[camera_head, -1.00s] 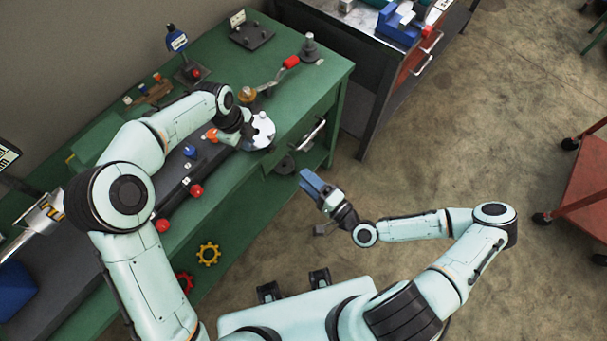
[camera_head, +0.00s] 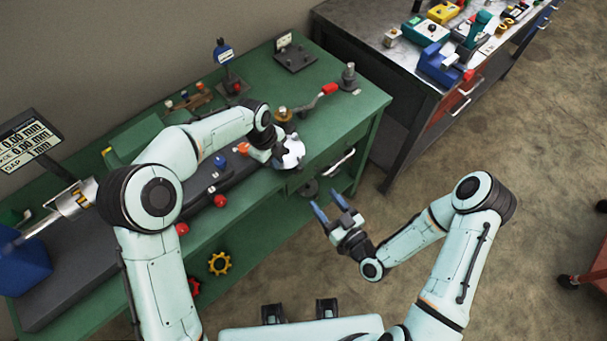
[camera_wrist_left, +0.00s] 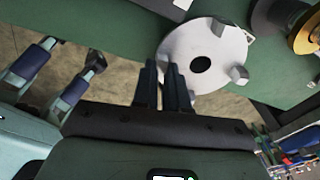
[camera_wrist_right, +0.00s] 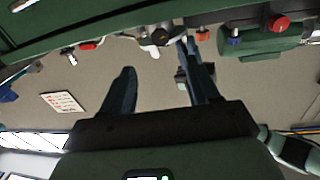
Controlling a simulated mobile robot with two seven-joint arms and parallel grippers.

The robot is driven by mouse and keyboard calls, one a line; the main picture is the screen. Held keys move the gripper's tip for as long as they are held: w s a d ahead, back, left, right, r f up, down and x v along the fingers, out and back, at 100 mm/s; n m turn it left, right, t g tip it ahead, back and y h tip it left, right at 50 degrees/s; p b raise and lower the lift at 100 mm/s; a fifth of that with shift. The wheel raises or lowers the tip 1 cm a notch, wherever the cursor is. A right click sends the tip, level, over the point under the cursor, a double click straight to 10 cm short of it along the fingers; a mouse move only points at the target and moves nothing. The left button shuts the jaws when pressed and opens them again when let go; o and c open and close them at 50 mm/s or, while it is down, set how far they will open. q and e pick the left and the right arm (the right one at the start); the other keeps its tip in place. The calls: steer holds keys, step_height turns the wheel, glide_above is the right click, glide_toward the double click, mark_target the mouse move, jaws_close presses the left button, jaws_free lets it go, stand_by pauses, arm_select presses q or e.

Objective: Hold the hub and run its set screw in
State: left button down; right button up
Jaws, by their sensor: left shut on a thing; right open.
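The hub (camera_head: 290,153) is a pale round disc with lugs on its rim, at the front edge of the green bench. In the left wrist view the hub (camera_wrist_left: 205,52) shows a dark centre hole. My left gripper (camera_head: 275,155) is shut on the hub's near side; its fingers (camera_wrist_left: 165,82) are close together at the disc's edge. My right gripper (camera_head: 331,203) is open and empty, out in front of the bench, to the right of and nearer than the hub. Its two blue fingers stand apart in the right wrist view (camera_wrist_right: 160,75). I cannot make out the set screw.
The green bench (camera_head: 335,119) carries a red-handled lever (camera_head: 329,90), a brass-coloured round part (camera_head: 283,115) and a grey post (camera_head: 348,76). Drawer handles jut from its front. A grey cabinet with tools (camera_head: 400,60) stands behind right. Floor around my right gripper is clear.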

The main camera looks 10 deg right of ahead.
mark_target(300, 172)
steer(key=x, duration=1)
steer(key=shift+w+a, duration=0.2)
steer(key=shift+w, duration=0.15)
